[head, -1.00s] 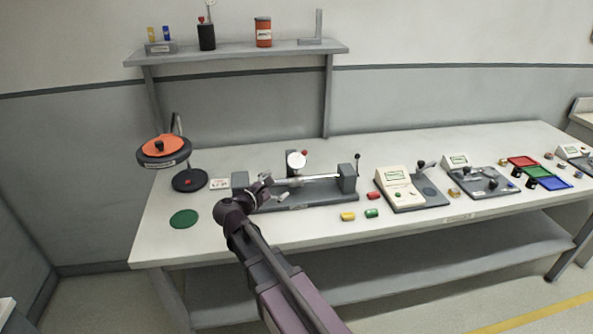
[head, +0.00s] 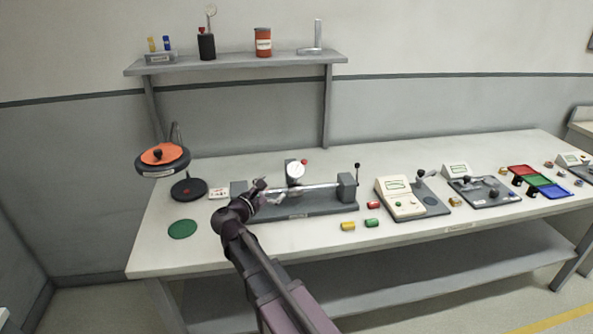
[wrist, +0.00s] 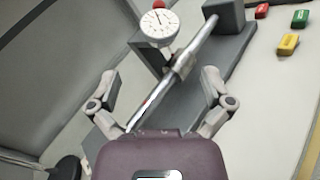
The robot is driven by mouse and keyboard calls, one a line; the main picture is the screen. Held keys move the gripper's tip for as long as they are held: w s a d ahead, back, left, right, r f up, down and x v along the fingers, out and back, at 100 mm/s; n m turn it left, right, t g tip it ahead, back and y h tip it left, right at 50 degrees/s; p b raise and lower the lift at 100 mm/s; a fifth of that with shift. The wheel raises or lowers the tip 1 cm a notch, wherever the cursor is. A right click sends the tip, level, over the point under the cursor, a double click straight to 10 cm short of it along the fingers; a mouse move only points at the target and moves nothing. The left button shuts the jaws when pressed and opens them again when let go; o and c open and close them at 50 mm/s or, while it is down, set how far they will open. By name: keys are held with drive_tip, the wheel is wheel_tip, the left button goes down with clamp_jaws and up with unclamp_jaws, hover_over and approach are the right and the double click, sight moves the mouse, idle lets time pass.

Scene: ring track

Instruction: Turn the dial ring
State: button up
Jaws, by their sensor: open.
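The white round dial gauge (head: 296,171) with a red knob on top stands at the back of the grey bench fixture (head: 320,205), over a horizontal silver shaft (head: 325,187). In the wrist view the dial gauge (wrist: 159,27) is beyond the fingertips, and the shaft (wrist: 183,65) runs up to the right from between the fingers. My gripper (head: 262,192) is at the left part of the fixture. In the wrist view my gripper (wrist: 160,80) is open, with its fingers either side of the shaft's line. I cannot tell whether they touch it. The shaft's near end is partly hidden.
An orange-topped disc (head: 162,158) on a stand is left of the fixture. A green round mat (head: 183,229) lies in front. Yellow (head: 348,226), green and red blocks lie right of the fixture, beside a beige instrument (head: 400,198).

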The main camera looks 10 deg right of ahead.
sight(294, 170)
drive_tip(key=x, duration=1.2)
drive_tip(key=c, duration=1)
